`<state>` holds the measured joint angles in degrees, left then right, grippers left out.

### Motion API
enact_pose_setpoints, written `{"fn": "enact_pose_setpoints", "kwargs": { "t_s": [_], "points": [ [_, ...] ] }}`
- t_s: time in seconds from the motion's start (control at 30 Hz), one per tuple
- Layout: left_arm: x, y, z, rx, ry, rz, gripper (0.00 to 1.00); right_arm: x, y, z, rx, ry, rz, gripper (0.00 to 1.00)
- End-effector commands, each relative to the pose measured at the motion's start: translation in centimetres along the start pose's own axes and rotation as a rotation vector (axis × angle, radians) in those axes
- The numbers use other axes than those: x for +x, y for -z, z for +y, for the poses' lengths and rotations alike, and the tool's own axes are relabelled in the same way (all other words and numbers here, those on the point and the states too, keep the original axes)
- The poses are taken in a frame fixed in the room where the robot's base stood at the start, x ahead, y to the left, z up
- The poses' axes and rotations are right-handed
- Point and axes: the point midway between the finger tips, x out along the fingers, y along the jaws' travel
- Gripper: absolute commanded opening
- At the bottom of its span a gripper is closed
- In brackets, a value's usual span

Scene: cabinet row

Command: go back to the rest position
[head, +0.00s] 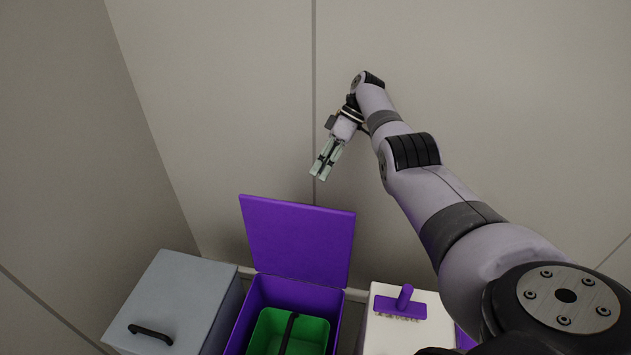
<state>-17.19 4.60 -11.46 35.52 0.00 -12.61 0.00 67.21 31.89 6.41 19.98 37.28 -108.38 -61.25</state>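My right gripper (319,179) is in the upper middle of the head view, at the end of my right arm, which reaches in from the lower right. It hangs in front of the pale wall, pointing down and to the left, above the raised purple lid. Its two pale green fingers lie close together, with no object visible between them. My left gripper does not show in the head view.
A purple box with its lid (298,241) raised holds a green bin (311,334) with a dark strap. A grey cabinet (177,290) with a black handle stands to its left. On the right, a purple brush (412,308) lies on a white cabinet (378,333).

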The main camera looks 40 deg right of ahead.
Motion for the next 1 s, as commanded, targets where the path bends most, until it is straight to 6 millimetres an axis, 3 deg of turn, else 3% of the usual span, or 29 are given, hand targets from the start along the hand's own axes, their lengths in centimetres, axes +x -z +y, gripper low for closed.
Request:
{"fn": "enact_pose_setpoints", "kwargs": {
  "t_s": [0.67,0.77,1.0],
  "points": [
    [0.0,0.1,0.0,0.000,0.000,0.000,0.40,-0.8,-0.1,0.0,0.000,0.000,0.000,0.33],
    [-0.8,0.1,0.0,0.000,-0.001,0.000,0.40,-1.4,0.2,-0.4,0.000,0.000,0.000,0.33],
    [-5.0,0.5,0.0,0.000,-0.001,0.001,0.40,-4.8,1.6,-2.4,0.000,0.000,0.000,0.33]
  ]
}}
